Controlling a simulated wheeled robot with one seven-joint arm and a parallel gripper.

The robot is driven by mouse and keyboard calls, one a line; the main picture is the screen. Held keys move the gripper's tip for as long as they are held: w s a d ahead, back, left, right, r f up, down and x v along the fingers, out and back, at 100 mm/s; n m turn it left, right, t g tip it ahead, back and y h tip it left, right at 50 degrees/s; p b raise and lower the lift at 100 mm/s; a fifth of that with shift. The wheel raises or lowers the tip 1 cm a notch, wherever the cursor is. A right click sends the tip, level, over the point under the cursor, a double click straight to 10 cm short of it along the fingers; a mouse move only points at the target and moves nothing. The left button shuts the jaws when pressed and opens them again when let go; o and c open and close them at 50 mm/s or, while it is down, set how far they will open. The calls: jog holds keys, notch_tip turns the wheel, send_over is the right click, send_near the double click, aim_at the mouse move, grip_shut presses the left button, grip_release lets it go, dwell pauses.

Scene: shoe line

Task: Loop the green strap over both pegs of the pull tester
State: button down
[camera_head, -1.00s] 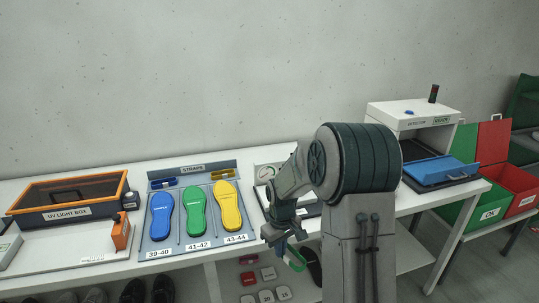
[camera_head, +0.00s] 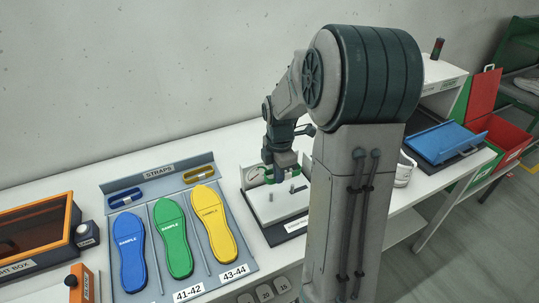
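The pull tester (camera_head: 262,208) stands on the white bench right of the sample board, with a pale plate and a round dial (camera_head: 253,174) at its back. My gripper (camera_head: 282,177) points down above the back part of the plate. Green strap (camera_head: 268,176) shows at its fingers, which appear shut on it. Most of the strap is hidden by the gripper, and I cannot tell whether it touches a peg.
The strap board (camera_head: 158,170) holds a blue and a yellow strap above blue, green and yellow sample soles. An orange-rimmed light box (camera_head: 72,220) is at left. My arm hides the bench right of the tester. A white shoe (camera_head: 404,170) and a blue tray (camera_head: 446,142) are beyond.

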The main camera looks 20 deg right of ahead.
jog(key=shift+f+b, duration=0.55)
jog(key=shift+b, duration=0.05)
jog(key=shift+w+f+b, duration=0.1)
jog(key=shift+f+b, duration=2.95)
jog(key=shift+f, duration=1.1)
jog(key=c, duration=1.6)
grip_release()
